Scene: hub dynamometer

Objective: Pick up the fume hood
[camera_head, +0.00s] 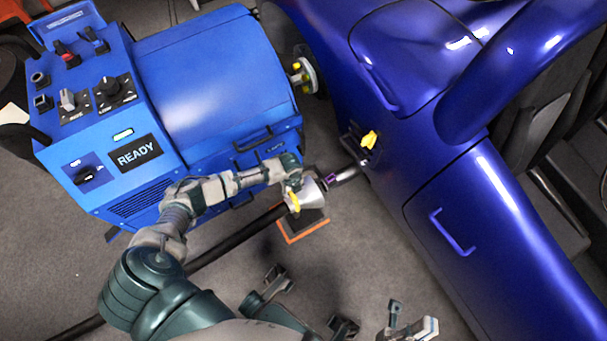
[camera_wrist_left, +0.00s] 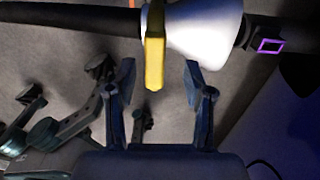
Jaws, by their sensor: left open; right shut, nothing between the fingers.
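The fume hood is a pale metal cone (camera_head: 308,193) with a yellow handle (camera_head: 294,202), at the end of a thick black hose (camera_head: 235,238). In the left wrist view the cone (camera_wrist_left: 205,32) and yellow handle (camera_wrist_left: 154,50) fill the top middle. My left gripper (camera_wrist_left: 160,75) is open, one finger each side of the handle's lower end in the picture; neither finger visibly grips it. In the head view my left wrist partly hides this spot. My right gripper (camera_head: 409,324) is low in the head view, apart from the hood; it is shut and empty.
A blue dynamometer cabinet (camera_head: 215,75) reading READY stands at upper left. A blue car (camera_head: 470,200) fills the right, its pipe (camera_head: 347,173) close to the hood's wide end. An orange-edged floor plate (camera_head: 303,234) lies under the hood.

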